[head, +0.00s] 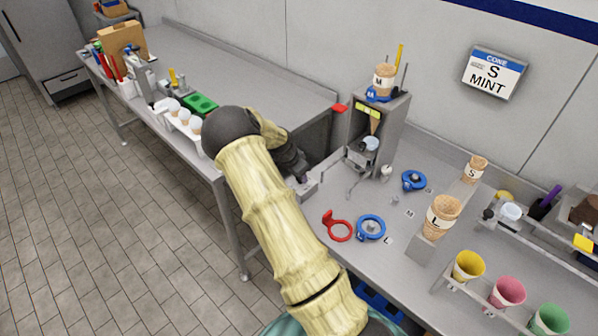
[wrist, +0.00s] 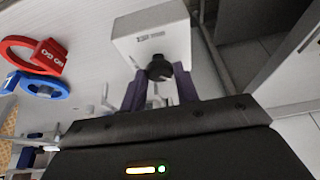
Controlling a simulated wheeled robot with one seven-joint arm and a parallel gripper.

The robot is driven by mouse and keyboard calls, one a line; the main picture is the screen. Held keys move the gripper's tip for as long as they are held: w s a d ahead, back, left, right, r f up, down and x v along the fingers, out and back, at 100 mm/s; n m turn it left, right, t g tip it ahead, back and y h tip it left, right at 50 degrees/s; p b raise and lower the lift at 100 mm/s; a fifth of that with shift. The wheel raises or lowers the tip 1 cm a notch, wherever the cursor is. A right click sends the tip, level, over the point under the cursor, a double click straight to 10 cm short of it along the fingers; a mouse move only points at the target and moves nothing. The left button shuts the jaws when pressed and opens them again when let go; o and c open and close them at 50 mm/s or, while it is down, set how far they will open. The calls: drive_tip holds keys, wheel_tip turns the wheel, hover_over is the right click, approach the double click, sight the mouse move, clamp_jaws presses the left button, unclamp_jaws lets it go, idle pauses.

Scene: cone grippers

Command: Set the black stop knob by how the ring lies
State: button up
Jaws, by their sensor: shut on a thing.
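My gripper (wrist: 161,92) has its purple fingers on either side of the black stop knob (wrist: 158,70), shut on it. The knob sticks out of a pale box (wrist: 150,40). In the head view my gripper (head: 302,179) is at this grey box (head: 306,189) by the counter's edge, and my arm partly covers it. A red ring (head: 340,232) with a raised tab lies on the counter, right of the box. It also shows in the wrist view (wrist: 20,41), its tab bearing pale marks. A blue ring (head: 371,227) lies just right of the red one.
A second blue ring (head: 413,181) lies farther back. A grey dispenser (head: 396,115) holding cones stands behind. A cone marked L (head: 441,216) stands on a block at right, before coloured cups (head: 507,291). A wall sign (head: 494,75) reads "CONE S MINT".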

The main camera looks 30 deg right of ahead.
drive_tip(key=m, duration=0.1)
drive_tip(key=m+g, duration=0.1)
drive_tip(key=m, duration=0.2)
drive_tip(key=shift+w+m+g, duration=0.25)
drive_tip(key=shift+m+g, duration=0.15)
drive_tip(key=m+g+b, duration=0.1)
drive_tip(key=m, duration=0.3)
drive_tip(key=shift+w, duration=0.1)
drive_tip(key=shift+g, duration=0.3)
drive_tip(key=o, duration=1)
drive_tip(key=shift+c, duration=0.2)
drive_tip(key=b+v, duration=0.3)
drive_tip(key=v, duration=1.4)
drive_tip(key=shift+d+r, duration=0.15)
drive_tip(key=shift+r, duration=0.1)
